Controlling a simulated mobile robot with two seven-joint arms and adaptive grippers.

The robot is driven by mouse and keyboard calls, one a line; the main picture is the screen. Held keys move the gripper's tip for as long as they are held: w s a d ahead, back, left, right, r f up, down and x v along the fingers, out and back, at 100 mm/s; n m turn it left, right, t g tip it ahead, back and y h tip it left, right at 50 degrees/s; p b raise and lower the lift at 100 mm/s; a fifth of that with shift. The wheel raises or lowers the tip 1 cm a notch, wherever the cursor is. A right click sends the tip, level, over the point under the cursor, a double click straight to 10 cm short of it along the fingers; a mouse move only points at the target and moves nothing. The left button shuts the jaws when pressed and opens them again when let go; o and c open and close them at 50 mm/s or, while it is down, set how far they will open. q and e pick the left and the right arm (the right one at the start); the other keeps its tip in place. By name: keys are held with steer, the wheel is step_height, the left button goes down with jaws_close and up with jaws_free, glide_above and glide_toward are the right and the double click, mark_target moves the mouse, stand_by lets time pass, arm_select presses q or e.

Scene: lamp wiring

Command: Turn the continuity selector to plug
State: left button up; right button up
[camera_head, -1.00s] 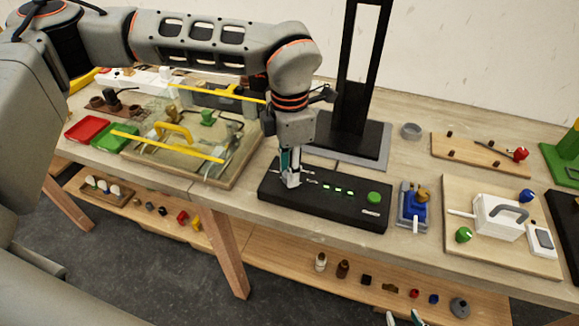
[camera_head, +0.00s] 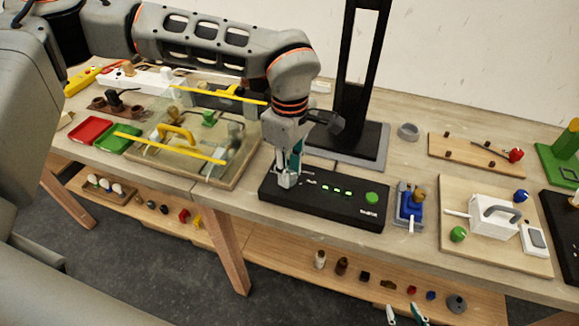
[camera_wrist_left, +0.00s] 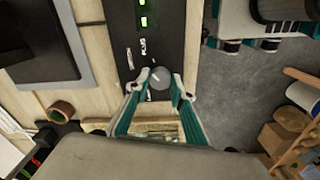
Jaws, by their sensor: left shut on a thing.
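The black continuity tester (camera_head: 330,208) lies on the bench, with a row of lit green marks and a green button at its right end. Its round grey selector knob (camera_wrist_left: 159,82) shows in the left wrist view, with a pale pointer line on its top. The printed word PLUG stands beside it on the panel. My left gripper (camera_head: 286,182) is at the tester's left end, shut on the knob with one finger on each side. The knob is hidden by the fingers in the head view. My right gripper (camera_head: 405,316) is open and empty at the bottom edge.
A blue device (camera_head: 410,206) stands just right of the tester, and a board with a white handled block (camera_head: 494,217) is further right. A clear-lidded box (camera_head: 185,145) lies to the left. A black stand (camera_head: 352,130) rises behind.

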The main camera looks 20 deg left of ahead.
arm_select(q)
steer(key=shift+r+m+p, duration=0.1)
steer(key=shift+m+p, duration=0.3)
steer(key=shift+m, duration=1.6)
steer(key=o, duration=1.1)
step_height(320, 180, up, 12)
